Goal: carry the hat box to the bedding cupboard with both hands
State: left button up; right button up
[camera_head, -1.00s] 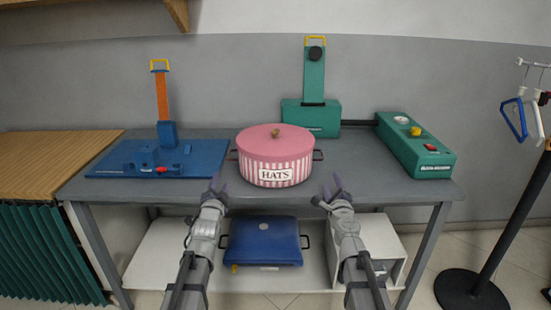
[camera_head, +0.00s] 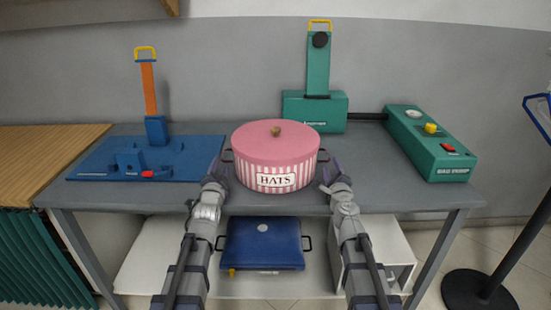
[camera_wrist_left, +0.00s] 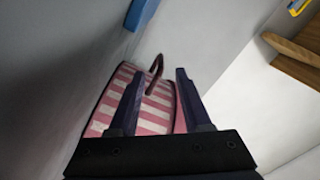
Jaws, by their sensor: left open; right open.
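The pink and white striped hat box (camera_head: 276,160), labelled HATS, stands upright on the grey table (camera_head: 340,195). It has a pink lid with a knob and a dark handle on each side. My left gripper (camera_head: 217,172) is open at the box's left side, close to the left handle. In the left wrist view the dark handle (camera_wrist_left: 155,70) shows between the open fingers (camera_wrist_left: 157,98), with the striped side (camera_wrist_left: 120,100) behind. My right gripper (camera_head: 330,171) is open at the box's right side, close to the right handle. No bedding cupboard is identifiable.
A blue device (camera_head: 150,160) lies left of the box. A green press (camera_head: 317,105) stands behind it and a green control box (camera_head: 430,145) to the right. A blue case (camera_head: 262,245) sits on the lower shelf. A black stand (camera_head: 500,255) is at the right.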

aim_at(224, 154)
pick_arm(q)
jog(key=shift+w, duration=0.1)
pick_arm(e)
jog(key=shift+w, duration=0.1)
pick_arm(q)
jog(key=shift+w, duration=3.8)
pick_arm(e)
jog(key=shift+w, duration=3.8)
pick_arm(q)
jog(key=c, duration=0.7)
pick_arm(e)
jog(key=c, duration=0.7)
pick_arm(q)
grip_shut()
pick_arm(e)
grip_shut()
pick_arm(q)
jog(key=shift+a, duration=0.1)
pick_arm(e)
jog(key=shift+d, duration=0.1)
